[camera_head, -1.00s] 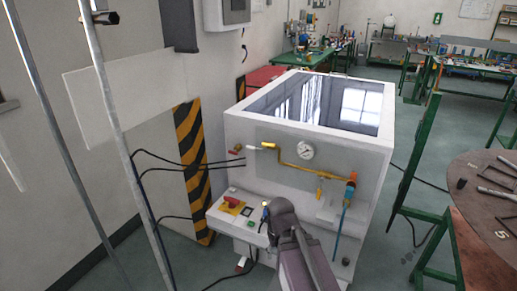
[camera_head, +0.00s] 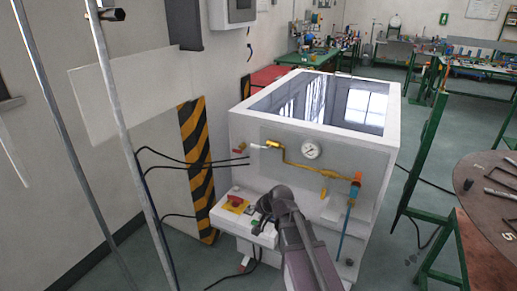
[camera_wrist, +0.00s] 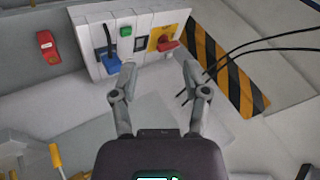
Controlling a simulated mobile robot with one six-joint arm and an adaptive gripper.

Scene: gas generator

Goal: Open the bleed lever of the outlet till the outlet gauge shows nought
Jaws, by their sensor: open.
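In the head view the outlet gauge (camera_head: 312,150) is a round white dial on the front of the white cabinet; its reading is too small to tell. A yellow pipe (camera_head: 293,163) runs below it, with a white-ended fitting (camera_head: 258,146) at its left end. A small yellow lever (camera_head: 323,190) hangs below the pipe, left of an orange-topped valve (camera_head: 355,183). I cannot tell which part is the bleed lever. My gripper (camera_wrist: 159,70) is open and empty in the wrist view, facing the control panel.
The control panel (camera_wrist: 89,46) carries a red switch (camera_wrist: 167,45) on yellow, a green button (camera_wrist: 126,30) and a blue plug (camera_wrist: 110,62). Black cables (camera_head: 190,162) cross at the left. A yellow handle (camera_wrist: 56,158) shows low in the wrist view. A round table (camera_head: 490,200) stands right.

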